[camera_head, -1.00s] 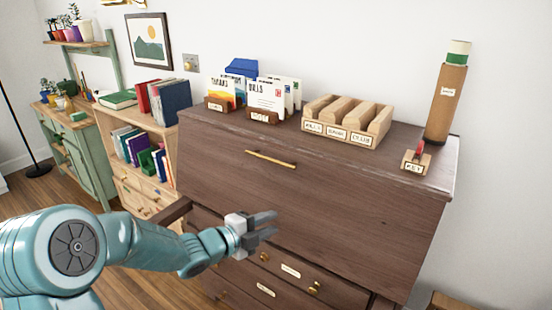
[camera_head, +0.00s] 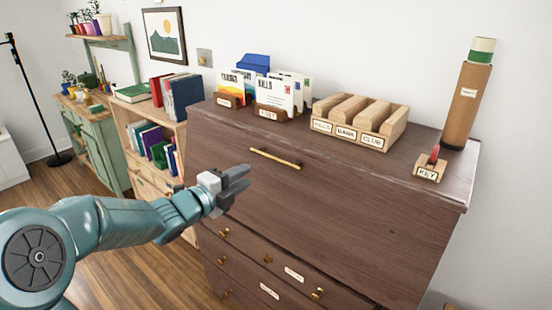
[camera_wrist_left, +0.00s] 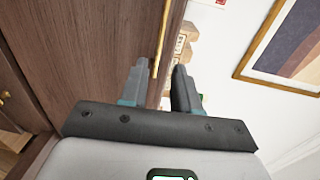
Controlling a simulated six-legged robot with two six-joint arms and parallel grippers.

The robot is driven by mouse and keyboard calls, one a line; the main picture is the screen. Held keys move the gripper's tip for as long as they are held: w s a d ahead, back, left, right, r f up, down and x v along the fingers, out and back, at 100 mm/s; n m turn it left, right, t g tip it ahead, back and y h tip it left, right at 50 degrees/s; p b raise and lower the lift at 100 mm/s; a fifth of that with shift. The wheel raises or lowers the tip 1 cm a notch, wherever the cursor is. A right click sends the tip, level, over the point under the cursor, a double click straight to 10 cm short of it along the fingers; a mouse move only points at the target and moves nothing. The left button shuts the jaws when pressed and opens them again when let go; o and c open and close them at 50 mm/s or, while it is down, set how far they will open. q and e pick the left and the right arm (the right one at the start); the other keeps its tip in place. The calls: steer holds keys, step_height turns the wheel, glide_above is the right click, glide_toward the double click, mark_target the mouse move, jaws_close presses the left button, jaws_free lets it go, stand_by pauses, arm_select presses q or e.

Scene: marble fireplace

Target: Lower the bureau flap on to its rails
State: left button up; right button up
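The bureau's dark wood flap (camera_head: 330,200) stands upright, closed against the front. Its brass bar handle (camera_head: 275,158) is near the top edge. My left gripper (camera_head: 247,178) is in front of the flap, a little below and left of the handle. In the left wrist view its fingers (camera_wrist_left: 157,78) are apart with nothing between them, and the brass handle (camera_wrist_left: 161,38) lies ahead of the gap, not touching as far as I can see. A dark wood piece, maybe a rail (camera_wrist_left: 42,155), shows at lower left there. My right gripper is not in view.
On the bureau top stand letter racks (camera_head: 268,112), a wooden sorter (camera_head: 360,128), a key block (camera_head: 430,168) and a cardboard tube (camera_head: 470,105). Drawers with brass knobs (camera_head: 268,258) lie below the flap. A bookcase (camera_head: 150,122) stands close on the left.

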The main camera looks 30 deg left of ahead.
mark_target(274, 160)
arm_select(q)
steer(key=w, duration=0.4)
steer(key=w+p, duration=0.1)
steer(key=w, duration=0.3)
steer(key=w+d+p, duration=0.1)
steer(key=w, duration=0.4)
steer(key=shift+f, duration=0.4)
jaws_close()
